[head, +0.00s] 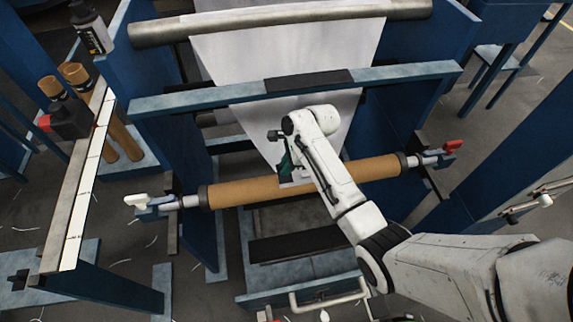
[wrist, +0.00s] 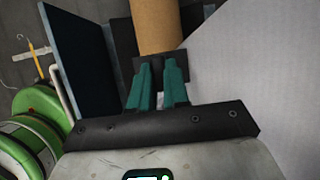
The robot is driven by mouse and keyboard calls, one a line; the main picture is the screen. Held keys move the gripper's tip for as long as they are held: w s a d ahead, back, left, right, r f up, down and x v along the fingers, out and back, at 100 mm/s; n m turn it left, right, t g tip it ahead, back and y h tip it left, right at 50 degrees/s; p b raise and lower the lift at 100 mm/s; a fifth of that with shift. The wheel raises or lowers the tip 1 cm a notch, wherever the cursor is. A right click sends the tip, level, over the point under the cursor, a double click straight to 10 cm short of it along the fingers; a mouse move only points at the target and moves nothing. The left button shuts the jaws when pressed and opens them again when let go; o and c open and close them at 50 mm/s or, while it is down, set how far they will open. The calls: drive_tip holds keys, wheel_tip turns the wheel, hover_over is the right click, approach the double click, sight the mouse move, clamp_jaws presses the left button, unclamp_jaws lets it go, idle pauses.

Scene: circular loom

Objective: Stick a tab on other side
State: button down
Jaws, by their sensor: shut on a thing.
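A brown cardboard tube (head: 235,192) lies across the loom between two end chucks. A white sheet (head: 240,75) comes down from the upper roller and narrows toward the tube's middle. My gripper (head: 287,165) with its teal fingers is at the sheet's lower end, just above the tube. In the wrist view, the fingers (wrist: 159,74) are close together on a small dark piece, seemingly the tab (wrist: 157,61). The tube (wrist: 156,24) is right beyond it and the sheet (wrist: 255,75) is at the right. I cannot tell whether the tab touches the tube or sheet.
A blue crossbar (head: 200,97) runs above the tube, with a metal roller (head: 270,24) higher up. Blue side frames flank the tube. A red handle (head: 453,146) is at the right chuck.

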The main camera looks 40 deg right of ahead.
drive_tip(key=shift+f+b, duration=0.5)
drive_tip(key=shift+f, duration=0.8)
drive_tip(key=c, duration=1)
unclamp_jaws()
drive_tip(key=shift+c, duration=0.2)
drive_tip(key=p+v, duration=0.1)
drive_tip(key=v, duration=0.9)
drive_tip(key=shift+r, duration=0.4)
drive_tip(key=shift+d, duration=0.1)
